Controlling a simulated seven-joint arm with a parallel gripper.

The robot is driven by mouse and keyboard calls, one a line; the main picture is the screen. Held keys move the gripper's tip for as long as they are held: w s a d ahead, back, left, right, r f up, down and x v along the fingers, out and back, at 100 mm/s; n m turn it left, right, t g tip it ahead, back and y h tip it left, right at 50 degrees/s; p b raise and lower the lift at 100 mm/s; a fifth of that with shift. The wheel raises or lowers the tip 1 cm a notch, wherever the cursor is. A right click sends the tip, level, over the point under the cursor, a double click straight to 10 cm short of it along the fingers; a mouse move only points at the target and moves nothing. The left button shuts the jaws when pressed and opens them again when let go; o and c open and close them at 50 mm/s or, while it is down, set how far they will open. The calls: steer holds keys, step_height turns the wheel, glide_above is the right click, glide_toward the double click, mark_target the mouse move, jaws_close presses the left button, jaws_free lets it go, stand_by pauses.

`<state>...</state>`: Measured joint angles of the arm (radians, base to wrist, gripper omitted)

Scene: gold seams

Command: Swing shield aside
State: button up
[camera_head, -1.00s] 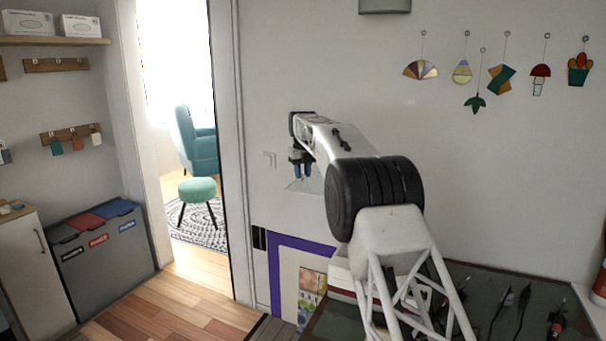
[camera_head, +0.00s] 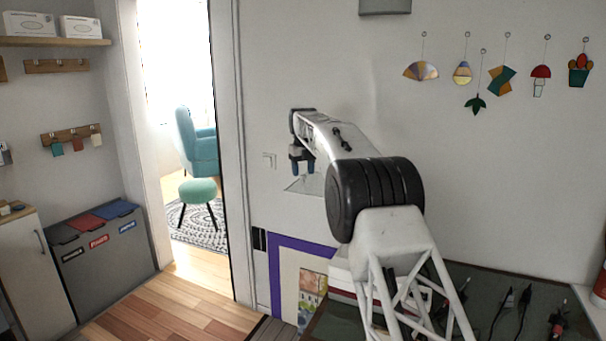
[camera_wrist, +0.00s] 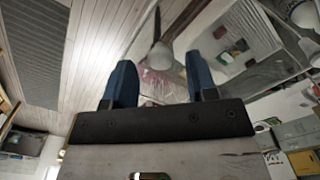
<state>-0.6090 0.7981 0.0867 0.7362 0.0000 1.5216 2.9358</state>
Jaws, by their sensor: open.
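My gripper (camera_head: 302,168) hangs at the end of my arm in front of the white wall, its two blue fingers pointing down. In the wrist view, the gripper (camera_wrist: 161,82) shows its fingers well apart with nothing between them. A faint, see-through panel, which looks like the shield (camera_head: 302,187), shows just below the fingertips in the head view. In the wrist view, a clear, reflecting pane (camera_wrist: 265,75) spans the area behind and right of the right finger. I cannot tell whether a finger touches it. My arm hides part of the panel's right side.
A dark bench (camera_head: 510,285) with several tools lies at the lower right. A purple-framed board (camera_head: 274,280) stands below the gripper. Coloured glass ornaments (camera_head: 421,70) hang on the wall at right. A doorway opens at left, with clear floor (camera_head: 170,312) before it.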

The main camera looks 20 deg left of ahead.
steer(key=shift+r, duration=3.25)
steer(key=shift+d+r, duration=0.2)
steer(key=shift+d, duration=0.2)
steer(key=s+d+r+n, duration=0.3)
steer(key=d+r, duration=0.2)
steer(key=d, duration=0.6)
steer(key=s+d+r+n, duration=0.3)
steer(key=d+r, duration=0.1)
steer(key=d, duration=0.7)
steer(key=s+d+r+n+t, duration=0.1)
steer(key=s+d+n, duration=0.2)
steer(key=s+d, duration=0.55)
steer(key=s+d+r+n, duration=0.1)
steer(key=s+d+n, duration=0.4)
steer(key=d, duration=0.7)
steer(key=s+d+f+n+t, duration=0.1)
steer(key=s+d+f+n, duration=0.2)
steer(key=s+d, duration=0.6)
steer(key=s+d+f+n, duration=0.25)
steer(key=s+d, duration=0.35)
steer(key=s, duration=0.7)
steer(key=s+d+f+n, duration=0.3)
steer(key=s+f, duration=0.5)
steer(key=s, duration=0.4)
steer(key=s+d+f+n, duration=0.4)
steer(key=s+f, duration=0.4)
steer(key=s, duration=0.4)
steer(key=shift+d+t, duration=0.3)
steer(key=shift+d, duration=0.45)
